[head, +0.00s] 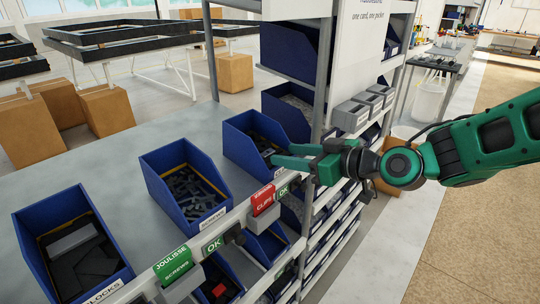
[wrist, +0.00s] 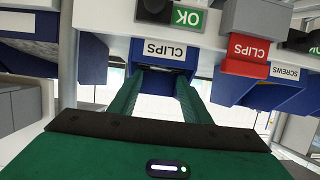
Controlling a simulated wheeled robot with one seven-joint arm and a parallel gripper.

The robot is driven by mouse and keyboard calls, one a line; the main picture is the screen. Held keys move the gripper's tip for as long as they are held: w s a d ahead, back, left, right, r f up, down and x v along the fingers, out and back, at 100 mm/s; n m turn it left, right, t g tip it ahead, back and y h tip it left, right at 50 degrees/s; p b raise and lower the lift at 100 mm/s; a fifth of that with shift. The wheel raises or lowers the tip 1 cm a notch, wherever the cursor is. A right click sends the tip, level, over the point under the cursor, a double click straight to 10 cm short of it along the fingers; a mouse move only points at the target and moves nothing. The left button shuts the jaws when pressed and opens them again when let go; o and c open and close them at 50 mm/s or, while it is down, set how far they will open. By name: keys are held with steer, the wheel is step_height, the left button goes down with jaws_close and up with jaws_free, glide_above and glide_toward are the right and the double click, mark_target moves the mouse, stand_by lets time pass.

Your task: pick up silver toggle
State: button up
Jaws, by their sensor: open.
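I cannot make out a silver toggle for certain in either view. My gripper (head: 281,155) is open, its green fingers reaching over the front of a blue bin (head: 236,142) that holds small dark parts. In the wrist view the two fingers (wrist: 158,80) point toward a blue bin (wrist: 186,70) with a CLIPS label, with a gap between them. A small pale strip (wrist: 163,66) shows inside that bin, too small to identify. The fingers and the bin wall hide part of the contents.
A blue bin of dark clips or screws (head: 182,185) and a blue bin with dark blocks and a grey block (head: 73,238) stand to the left. A metal post (head: 322,85) rises close by.

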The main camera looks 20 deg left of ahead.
mark_target(269, 152)
steer(key=shift+x, duration=2.65)
steer(key=shift+c, duration=0.6)
steer(key=c, duration=0.7)
